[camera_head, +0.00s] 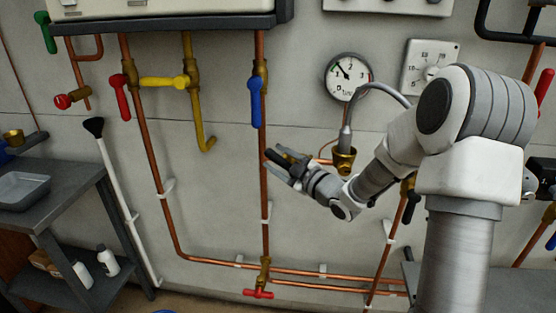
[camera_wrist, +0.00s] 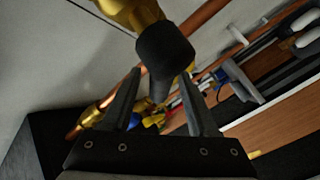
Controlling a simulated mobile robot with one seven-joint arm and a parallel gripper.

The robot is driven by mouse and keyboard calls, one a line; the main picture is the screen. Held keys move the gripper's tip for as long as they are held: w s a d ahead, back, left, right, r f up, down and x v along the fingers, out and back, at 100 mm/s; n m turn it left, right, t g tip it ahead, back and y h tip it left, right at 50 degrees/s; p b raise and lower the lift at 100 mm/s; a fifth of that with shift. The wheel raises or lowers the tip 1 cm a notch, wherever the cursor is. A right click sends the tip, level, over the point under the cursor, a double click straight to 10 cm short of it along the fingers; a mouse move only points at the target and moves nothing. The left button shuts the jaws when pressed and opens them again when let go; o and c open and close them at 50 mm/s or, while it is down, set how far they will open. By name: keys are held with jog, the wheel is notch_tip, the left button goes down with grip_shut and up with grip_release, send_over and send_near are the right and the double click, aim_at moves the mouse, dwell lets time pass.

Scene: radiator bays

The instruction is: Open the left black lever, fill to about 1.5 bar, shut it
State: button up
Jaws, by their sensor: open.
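My gripper (camera_head: 283,165) is at the end of my arm, left of the brass fitting (camera_head: 343,160) under the gauge hose. It is open. In the wrist view, a black lever (camera_wrist: 165,48) on a brass valve (camera_wrist: 128,12) lies at and between the fingertips (camera_wrist: 160,80); contact cannot be told. I cannot tell for sure which black lever this is. Another black handle (camera_head: 411,207) hangs on a pipe at the right, partly behind my arm. The round pressure gauge (camera_head: 347,76) has its needle tilted up and left; its numbers are too small to read surely.
Blue (camera_head: 255,102), yellow (camera_head: 163,83), red (camera_head: 121,97) and green (camera_head: 45,32) levers sit on pipes to the left. A red tap (camera_head: 258,294) is low on the pipework. A grey bench (camera_head: 83,176) with a tray (camera_head: 22,190) stands at left.

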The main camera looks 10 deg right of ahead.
grip_shut()
dwell(1.3)
